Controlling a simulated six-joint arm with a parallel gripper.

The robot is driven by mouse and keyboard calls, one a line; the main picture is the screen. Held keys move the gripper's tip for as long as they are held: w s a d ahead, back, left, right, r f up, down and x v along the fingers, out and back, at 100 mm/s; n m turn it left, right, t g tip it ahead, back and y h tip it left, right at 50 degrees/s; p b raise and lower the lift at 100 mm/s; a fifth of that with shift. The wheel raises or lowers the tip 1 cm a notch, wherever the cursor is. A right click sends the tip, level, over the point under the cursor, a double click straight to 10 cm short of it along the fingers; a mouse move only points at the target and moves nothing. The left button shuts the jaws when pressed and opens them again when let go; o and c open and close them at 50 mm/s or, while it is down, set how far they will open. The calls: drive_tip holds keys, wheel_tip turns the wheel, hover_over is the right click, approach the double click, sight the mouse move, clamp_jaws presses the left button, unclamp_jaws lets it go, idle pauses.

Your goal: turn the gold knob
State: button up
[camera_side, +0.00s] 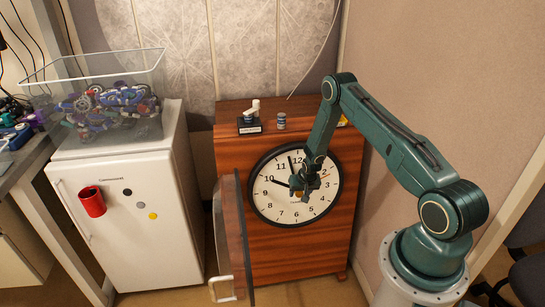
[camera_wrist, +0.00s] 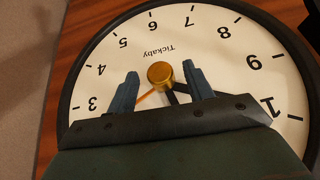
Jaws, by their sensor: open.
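The gold knob (camera_wrist: 160,75) is a short round cylinder at the centre of a white clock face (camera_wrist: 185,45), seen upside down in the wrist view. My gripper (camera_wrist: 160,70) is open, with one blue-grey finger on each side of the knob and a gap on both sides. I cannot tell how far the fingertips are from the face. In the side view my gripper (camera_side: 306,182) is in front of the middle of the clock (camera_side: 277,207), partly hiding it. Dark hands and a thin orange hand run from the knob, partly hidden by my gripper.
The clock is on a wooden cabinet (camera_side: 300,252). A panel with a pale handle (camera_side: 222,289) stands open at its left. A small device (camera_side: 249,124) and a little can (camera_side: 281,121) stand on top. A white fridge (camera_side: 140,245) is further left.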

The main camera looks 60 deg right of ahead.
drive_tip(key=shift+w+d+f, duration=0.1)
drive_tip(key=shift+w+f, duration=0.05)
drive_tip(key=shift+f, duration=0.25)
drive_tip(key=c, duration=1)
drive_tip(key=shift+g, duration=0.3)
drive_tip(key=g+h, duration=0.1)
drive_tip(key=n+g+h, duration=0.1)
drive_tip(key=h, duration=0.1)
drive_tip(key=shift+w+a+n, duration=0.2)
drive_tip(key=shift+a+n, duration=0.1)
drive_tip(key=shift+w+a+f+n+g+h, duration=0.1)
drive_tip(key=shift+f+n+g+h, duration=0.1)
drive_tip(key=shift+n+g+h, duration=0.95)
drive_tip(key=shift+m+h, duration=0.25)
drive_tip(key=shift+h, duration=0.2)
